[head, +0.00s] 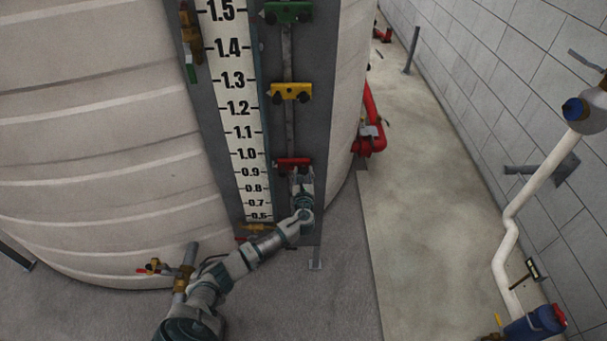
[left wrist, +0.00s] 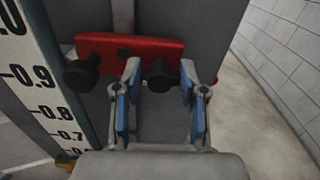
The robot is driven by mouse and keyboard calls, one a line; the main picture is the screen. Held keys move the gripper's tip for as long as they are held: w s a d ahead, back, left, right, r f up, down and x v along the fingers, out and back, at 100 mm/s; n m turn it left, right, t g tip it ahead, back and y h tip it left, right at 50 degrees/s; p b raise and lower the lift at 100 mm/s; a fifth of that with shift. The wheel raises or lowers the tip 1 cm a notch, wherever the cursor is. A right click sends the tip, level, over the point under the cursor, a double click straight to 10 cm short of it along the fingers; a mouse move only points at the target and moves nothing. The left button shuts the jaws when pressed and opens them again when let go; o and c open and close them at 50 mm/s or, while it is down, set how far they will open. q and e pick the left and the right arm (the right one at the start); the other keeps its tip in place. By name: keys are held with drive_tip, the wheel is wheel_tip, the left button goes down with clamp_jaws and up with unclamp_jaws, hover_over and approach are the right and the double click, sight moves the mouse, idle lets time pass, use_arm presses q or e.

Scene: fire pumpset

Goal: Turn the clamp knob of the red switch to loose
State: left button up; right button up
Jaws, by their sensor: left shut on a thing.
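The red switch (head: 293,162) is mounted on a vertical rail beside the level scale, near the 1.0 mark. In the left wrist view the red switch (left wrist: 130,47) has two black knobs below its plate, a left knob (left wrist: 82,72) and a right clamp knob (left wrist: 159,75). My left gripper (head: 300,176) reaches up to the switch from below. In the left wrist view its two fingers (left wrist: 160,85) stand on either side of the right knob and are shut on it. The left knob is free. My right gripper is not in view.
A yellow switch (head: 291,91) and a green switch (head: 288,12) sit higher on the same rail. The white level scale (head: 236,100) is just left, on the large tank (head: 90,130). Red pipework (head: 371,135) is at the right. The floor walkway (head: 430,190) is clear.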

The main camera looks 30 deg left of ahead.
use_arm(q)
drive_tip(key=shift+s+a+f+n+b, duration=0.15)
drive_tip(key=shift+n+b, duration=1.55)
drive_tip(key=shift+n, duration=2.65)
drive_tip(key=shift+w+a+f+n+b, duration=0.1)
drive_tip(key=shift+n+b, duration=1.6)
drive_tip(key=shift+n, duration=2.65)
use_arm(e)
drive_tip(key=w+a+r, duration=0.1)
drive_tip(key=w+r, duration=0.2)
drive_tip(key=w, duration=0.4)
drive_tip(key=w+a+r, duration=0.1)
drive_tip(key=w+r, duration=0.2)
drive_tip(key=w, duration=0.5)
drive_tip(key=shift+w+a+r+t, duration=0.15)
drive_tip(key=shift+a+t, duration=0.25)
use_arm(q)
drive_tip(key=o, duration=1.2)
drive_tip(key=shift+s+r, duration=0.1)
drive_tip(key=shift+s, duration=0.05)
drive_tip(key=shift+c, duration=0.2)
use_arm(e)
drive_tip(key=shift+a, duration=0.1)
